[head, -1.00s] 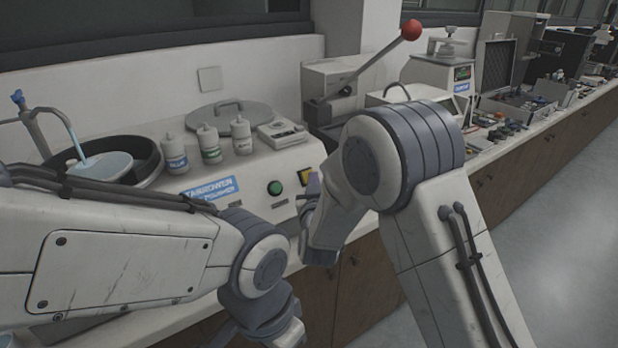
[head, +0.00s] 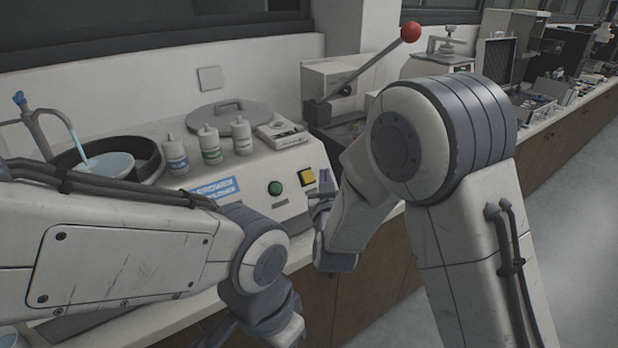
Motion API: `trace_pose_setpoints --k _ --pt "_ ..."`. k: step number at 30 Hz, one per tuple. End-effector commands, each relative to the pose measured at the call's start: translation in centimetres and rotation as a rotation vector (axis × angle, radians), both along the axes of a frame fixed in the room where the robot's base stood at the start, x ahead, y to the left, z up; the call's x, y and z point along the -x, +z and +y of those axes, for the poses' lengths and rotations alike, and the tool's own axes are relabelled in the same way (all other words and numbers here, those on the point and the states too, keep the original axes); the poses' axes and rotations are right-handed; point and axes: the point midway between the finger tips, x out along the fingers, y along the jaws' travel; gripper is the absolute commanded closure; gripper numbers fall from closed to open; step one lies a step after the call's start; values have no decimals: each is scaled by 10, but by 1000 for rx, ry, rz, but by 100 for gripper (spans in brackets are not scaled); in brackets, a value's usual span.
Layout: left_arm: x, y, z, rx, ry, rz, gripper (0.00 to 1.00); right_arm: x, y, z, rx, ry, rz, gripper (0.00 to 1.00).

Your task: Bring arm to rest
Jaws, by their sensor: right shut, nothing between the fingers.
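My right arm comes in from the right, bent at a large white and grey joint. My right gripper (head: 321,186) shows small past its forearm, in front of the polisher's right front corner. It is shut, and I see nothing held in it. My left arm crosses the lower left and bends down at its grey joint. My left gripper (head: 213,335) is only partly seen at the bottom edge, so its fingers cannot be judged.
The mounting press with its red-knobbed lever (head: 410,32) stands behind my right arm. The polisher (head: 245,180) carries several small bottles, a round lid (head: 222,112) and a basin with a tap (head: 62,130). Instruments line the bench at right. The floor (head: 585,230) at right is clear.

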Motion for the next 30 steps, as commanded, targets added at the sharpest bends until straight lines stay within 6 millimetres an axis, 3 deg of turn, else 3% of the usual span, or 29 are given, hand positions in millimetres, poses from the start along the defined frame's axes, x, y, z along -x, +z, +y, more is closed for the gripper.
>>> trace_pose_setpoints --k 8,14,17,22,26,30 --pt "0 0 0 0 0 0 100 1 0 2 -3 6 9 100" --pt "0 4 0 0 0 0 100 23 -5 27 -34 112 194 100" --pt "0 6 0 0 0 0 100 54 -13 46 -41 204 368 100" --pt "0 10 0 0 0 0 100 129 -27 62 -5 337 680 100" --pt "0 13 0 0 0 0 100 197 -35 55 66 403 916 100" --pt "0 16 0 0 0 0 100 272 -37 30 166 444 1154 100"
